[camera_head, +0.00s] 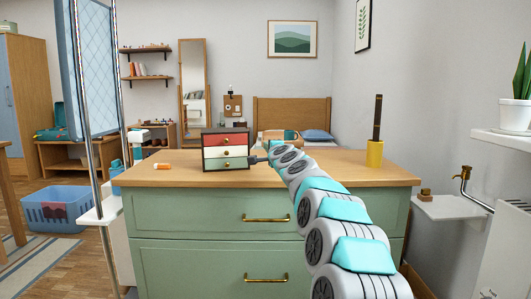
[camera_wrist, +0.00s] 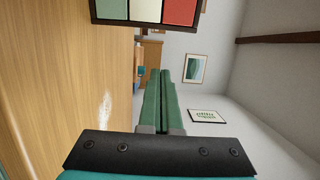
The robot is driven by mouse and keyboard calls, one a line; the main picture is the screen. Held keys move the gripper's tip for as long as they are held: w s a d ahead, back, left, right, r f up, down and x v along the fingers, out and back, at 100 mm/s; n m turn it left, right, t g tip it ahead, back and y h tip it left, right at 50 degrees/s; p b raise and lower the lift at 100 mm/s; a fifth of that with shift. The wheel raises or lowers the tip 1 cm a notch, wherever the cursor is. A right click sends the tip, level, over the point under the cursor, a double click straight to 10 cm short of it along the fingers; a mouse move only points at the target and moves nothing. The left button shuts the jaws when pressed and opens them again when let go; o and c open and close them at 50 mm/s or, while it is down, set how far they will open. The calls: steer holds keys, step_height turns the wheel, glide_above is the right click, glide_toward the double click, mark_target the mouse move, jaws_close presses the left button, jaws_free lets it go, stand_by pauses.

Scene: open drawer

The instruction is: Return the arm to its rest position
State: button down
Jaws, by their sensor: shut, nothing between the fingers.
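My arm (camera_head: 335,215) reaches from the lower right over the green dresser toward a small drawer box. My gripper (camera_head: 253,160) is at the right side of the small drawer box (camera_head: 226,150); I cannot tell whether they touch. In the wrist view its two green fingers (camera_wrist: 166,72) lie together, shut with nothing between them. The box has red, white and green drawer fronts with round knobs, and they look closed. In the wrist view, which is turned sideways, the box (camera_wrist: 145,10) is at the top, beyond and to one side of the fingertips.
The wooden top (camera_head: 170,175) of the green dresser (camera_head: 215,240) is mostly clear. An orange-capped item (camera_head: 162,166) lies at its left, and a yellow cup (camera_head: 375,154) holding a dark upright item stands at its right. A shelf with a potted plant (camera_head: 516,115) is far right.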

steer(key=shift+s+f, duration=0.15)
steer(key=shift+s, duration=0.4)
steer(key=s+a+n, duration=0.1)
steer(key=s+n+g+y, duration=0.1)
steer(key=s, duration=0.1)
steer(key=s+a+n+g+p, duration=0.1)
steer(key=s, duration=0.1)
steer(key=shift+s+a+f+y, duration=0.15)
steer(key=shift+s+a+y, duration=0.05)
steer(key=shift+a+y, duration=0.2)
steer(key=s+a+f+n+g+p, duration=0.1)
steer(key=s+f+n+g, duration=0.25)
steer(key=s, duration=0.65)
steer(key=s+a+f+n+g+p, duration=0.1)
steer(key=s+f+n+g+p, duration=0.2)
steer(key=s, duration=0.7)
steer(key=s+d+f+n+g+h+p, duration=0.1)
steer(key=s+d+f, duration=0.5)
steer(key=s, duration=0.9)
steer(key=s+d+f+n+g+h, duration=0.2)
steer(key=s+d+f+g, duration=0.4)
steer(key=s, duration=0.9)
steer(key=s+d+f+n+g+h+p, duration=0.1)
steer(key=s+d+f, duration=0.4)
steer(key=s, duration=1)
steer(key=d+n+g+h, duration=0.1)
steer(key=d+g+h, duration=0.1)
steer(key=shift+s+f+n+g+p, duration=0.25)
steer(key=shift+f+n+g+p, duration=0.05)
steer(key=shift+f+n+g, duration=0.1)
